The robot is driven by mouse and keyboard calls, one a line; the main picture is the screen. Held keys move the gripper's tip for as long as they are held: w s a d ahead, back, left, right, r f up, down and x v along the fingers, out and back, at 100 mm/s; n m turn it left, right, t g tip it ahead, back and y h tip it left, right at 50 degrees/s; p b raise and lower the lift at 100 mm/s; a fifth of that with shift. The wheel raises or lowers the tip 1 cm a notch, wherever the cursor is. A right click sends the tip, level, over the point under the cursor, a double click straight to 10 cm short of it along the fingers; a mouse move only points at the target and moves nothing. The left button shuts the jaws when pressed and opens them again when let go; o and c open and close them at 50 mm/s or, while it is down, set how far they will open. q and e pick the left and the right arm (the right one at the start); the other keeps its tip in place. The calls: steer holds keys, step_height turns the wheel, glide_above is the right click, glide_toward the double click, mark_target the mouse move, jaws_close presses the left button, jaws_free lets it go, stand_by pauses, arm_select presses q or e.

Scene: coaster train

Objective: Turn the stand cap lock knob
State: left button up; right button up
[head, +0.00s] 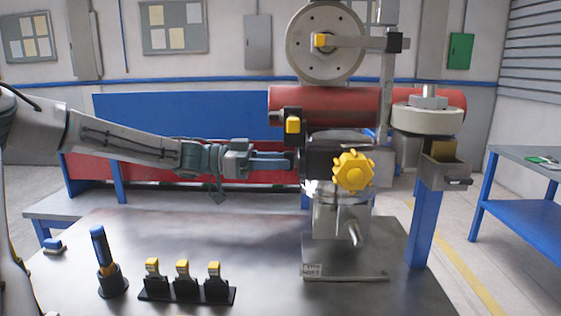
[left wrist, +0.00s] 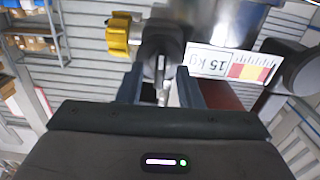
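My left gripper (head: 272,161) reaches in from the left at mid height, its blue fingers pointing at the dark left end of the machine's cap (head: 318,160). In the left wrist view the two fingers (left wrist: 162,90) stand apart. A dark rounded part with a narrow metal tab (left wrist: 161,72) shows between them, with gaps on both sides, so the gripper is open and not clamped. Which part is the lock knob is not certain. A yellow lobed knob (head: 353,171) is on the machine's front. In the wrist view a yellow knob (left wrist: 120,35) lies left of the fingers. My right gripper is out of view.
A black block with a yellow face (head: 293,125) sits just above the fingers. A red cylinder (head: 330,105) lies behind. On the metal table (head: 190,235) stand a blue-handled tool (head: 98,245) and a black rack (head: 187,294). The table between is clear.

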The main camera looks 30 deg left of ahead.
arm_select(q)
steer(key=shift+w+d, duration=0.25)
steer(key=shift+d, duration=0.15)
jaws_close()
